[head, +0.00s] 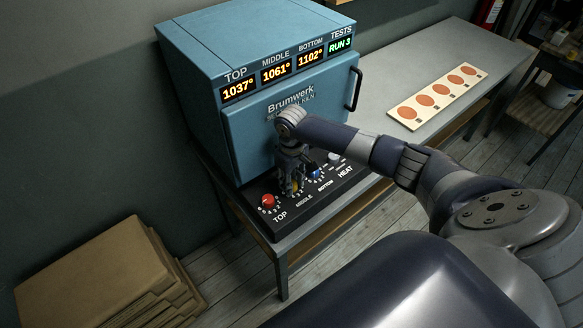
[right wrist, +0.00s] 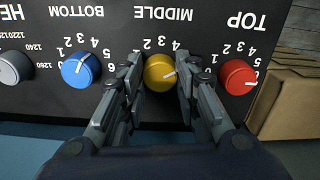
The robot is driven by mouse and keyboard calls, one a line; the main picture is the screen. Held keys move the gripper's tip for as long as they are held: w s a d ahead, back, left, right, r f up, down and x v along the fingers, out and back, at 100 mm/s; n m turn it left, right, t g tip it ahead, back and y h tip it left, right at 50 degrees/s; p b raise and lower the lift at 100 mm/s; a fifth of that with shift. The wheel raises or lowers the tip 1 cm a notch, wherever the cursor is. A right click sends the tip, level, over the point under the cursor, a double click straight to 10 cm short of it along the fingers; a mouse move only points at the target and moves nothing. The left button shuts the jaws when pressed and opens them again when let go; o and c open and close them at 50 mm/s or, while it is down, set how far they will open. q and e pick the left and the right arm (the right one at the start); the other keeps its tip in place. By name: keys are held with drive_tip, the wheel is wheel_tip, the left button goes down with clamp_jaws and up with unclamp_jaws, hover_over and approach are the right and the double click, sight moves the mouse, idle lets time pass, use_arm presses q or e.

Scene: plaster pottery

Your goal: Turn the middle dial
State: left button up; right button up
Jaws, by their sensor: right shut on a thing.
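The yellow middle dial (right wrist: 160,72) sits between the fingers of my right gripper (right wrist: 159,85) in the right wrist view. The fingers are shut on it, one on each side. In the head view my right gripper (head: 291,187) reaches down to the black control panel (head: 318,202) and mostly hides the yellow dial. The red top dial (head: 268,200) and blue bottom dial (head: 316,171) are on either side. The displays read TOP 1037°, MIDDLE 1061° (head: 276,71), BOTTOM 1102°. My left gripper is not in view.
The blue kiln (head: 245,110) stands behind the panel, its door closed, with a black handle (head: 354,88) at right. A grey heat dial (right wrist: 14,68) is beyond the blue one. A board with orange discs (head: 408,113) lies on the bench. Stacked brown slabs (head: 95,275) are on the floor.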

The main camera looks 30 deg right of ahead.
idle(0.3)
drive_tip(key=o, duration=1.1)
wheel_tip(320, 180, up, 12)
